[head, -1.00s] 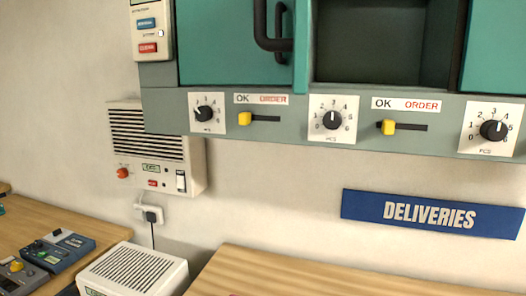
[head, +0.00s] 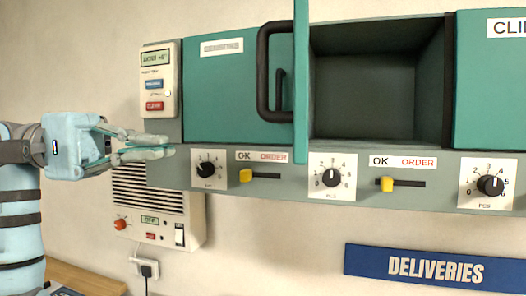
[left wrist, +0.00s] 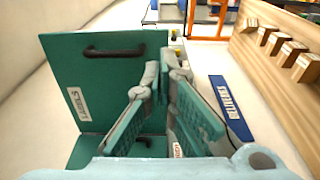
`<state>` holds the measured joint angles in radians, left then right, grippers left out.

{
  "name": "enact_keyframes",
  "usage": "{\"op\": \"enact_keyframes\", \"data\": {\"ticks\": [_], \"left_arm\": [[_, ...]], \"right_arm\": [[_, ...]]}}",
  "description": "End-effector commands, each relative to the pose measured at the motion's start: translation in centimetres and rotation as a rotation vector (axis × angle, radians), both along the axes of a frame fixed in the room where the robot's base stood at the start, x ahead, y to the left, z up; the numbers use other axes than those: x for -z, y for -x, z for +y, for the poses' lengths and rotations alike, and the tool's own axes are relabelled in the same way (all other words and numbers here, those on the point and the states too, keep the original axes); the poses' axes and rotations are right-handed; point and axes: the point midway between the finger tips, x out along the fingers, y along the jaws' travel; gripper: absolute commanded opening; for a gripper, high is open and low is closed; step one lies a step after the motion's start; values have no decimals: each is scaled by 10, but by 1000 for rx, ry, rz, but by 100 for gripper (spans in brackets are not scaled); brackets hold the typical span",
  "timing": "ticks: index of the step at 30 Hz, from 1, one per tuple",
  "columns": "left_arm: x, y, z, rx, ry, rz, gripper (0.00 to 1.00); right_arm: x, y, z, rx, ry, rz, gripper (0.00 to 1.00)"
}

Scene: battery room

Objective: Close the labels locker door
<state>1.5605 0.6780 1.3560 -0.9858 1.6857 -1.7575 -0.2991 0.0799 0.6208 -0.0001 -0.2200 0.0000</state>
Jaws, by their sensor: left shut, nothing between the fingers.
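The labels locker door (head: 301,90) stands open at the left side of a dark, empty-looking compartment (head: 375,95). It shows nearly edge-on in the head view, with its black handle (head: 262,75) facing left. In the left wrist view this green door (left wrist: 115,85) shows its outer face, with the word LABELS and a black handle (left wrist: 115,51). My left gripper (head: 170,146) is shut and empty, left of the door and clear of it in the head view, near the cabinet's lower left corner. My right gripper is not in view.
A closed green door (head: 215,100) lies left of the compartment, and another (head: 490,95) lies right. Knobs and yellow sliders (head: 246,175) line the strip below. A control panel (head: 158,80) is above my left gripper, and a vented wall box (head: 160,205) is below it.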

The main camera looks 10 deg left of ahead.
Motion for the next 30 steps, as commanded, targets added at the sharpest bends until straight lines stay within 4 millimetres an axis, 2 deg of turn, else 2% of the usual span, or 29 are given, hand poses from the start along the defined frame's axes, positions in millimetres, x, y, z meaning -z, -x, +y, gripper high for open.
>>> {"op": "enact_keyframes", "data": {"ticks": [5,15,19,24,30], "left_arm": [[2,-1,-22,4,-9,-7,0],[0,-6,-96,7,-5,-5,0],[0,-8,-119,7,-4,-4,0],[0,-9,-135,5,-4,-3,0],[1,-10,-138,4,-3,-2,0]], "right_arm": [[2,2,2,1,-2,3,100],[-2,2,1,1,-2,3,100],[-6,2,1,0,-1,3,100],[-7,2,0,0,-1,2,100],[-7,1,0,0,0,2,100]]}}
